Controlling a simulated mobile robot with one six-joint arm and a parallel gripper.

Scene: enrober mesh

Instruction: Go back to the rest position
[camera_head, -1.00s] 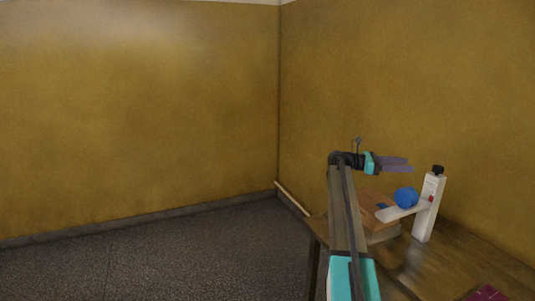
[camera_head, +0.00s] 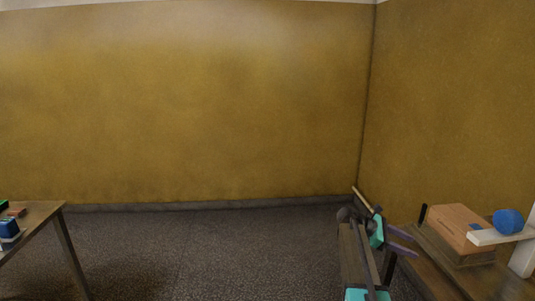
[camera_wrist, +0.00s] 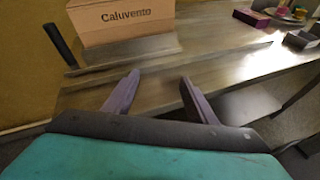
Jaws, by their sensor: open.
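My gripper (camera_head: 402,243) is open and empty in the head view, to the left of the wooden table (camera_head: 495,280) at the right. In the wrist view its two purple fingers (camera_wrist: 162,92) stand apart with only the table's edge and floor beyond them. My arm reaches up from the bottom of the head view.
On the right table are a cardboard box (camera_head: 460,230) marked "Caluvento" and a blue object (camera_head: 508,221) on a white stand (camera_head: 485,237). Another table (camera_head: 40,212) with small items stands at the far left. Open floor (camera_head: 210,255) lies between.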

